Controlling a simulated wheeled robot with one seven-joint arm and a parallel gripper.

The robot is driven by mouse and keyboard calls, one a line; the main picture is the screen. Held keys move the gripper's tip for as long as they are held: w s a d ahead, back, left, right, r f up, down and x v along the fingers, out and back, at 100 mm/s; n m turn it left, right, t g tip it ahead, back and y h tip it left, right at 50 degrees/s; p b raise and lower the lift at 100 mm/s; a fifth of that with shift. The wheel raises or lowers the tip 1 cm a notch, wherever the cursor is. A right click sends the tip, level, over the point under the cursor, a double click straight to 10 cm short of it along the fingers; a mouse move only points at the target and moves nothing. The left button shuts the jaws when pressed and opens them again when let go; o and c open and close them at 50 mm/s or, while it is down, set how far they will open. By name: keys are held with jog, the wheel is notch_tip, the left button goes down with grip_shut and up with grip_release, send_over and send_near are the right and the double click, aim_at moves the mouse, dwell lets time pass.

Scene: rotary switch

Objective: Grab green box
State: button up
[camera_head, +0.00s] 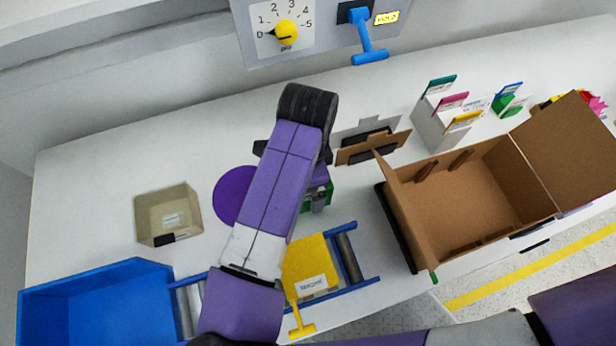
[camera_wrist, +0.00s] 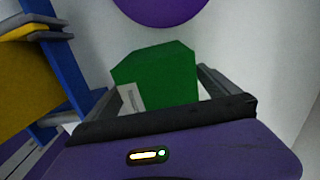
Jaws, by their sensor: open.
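The green box (camera_wrist: 160,75) stands ahead of my gripper in the wrist view, with a pale label on its lower left side. My gripper (camera_wrist: 157,84) is open, with one finger to the left of the box and one to the right. I cannot tell whether either finger touches it. In the head view, only a small part of the green box (camera_head: 330,193) shows beside my gripper (camera_head: 317,200). My purple arm hides the rest.
A purple disc (camera_head: 228,197) lies left of my arm. A yellow block (camera_head: 307,268) sits on a blue-railed roller rack in front. A beige bin (camera_head: 167,213), blue bin (camera_head: 95,305) and open cardboard box (camera_head: 470,205) stand around. A switch panel (camera_head: 315,25) is behind.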

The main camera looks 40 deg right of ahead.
jog(key=c, duration=1.6)
jog(key=shift+c, duration=0.4)
jog(key=shift+r, duration=0.15)
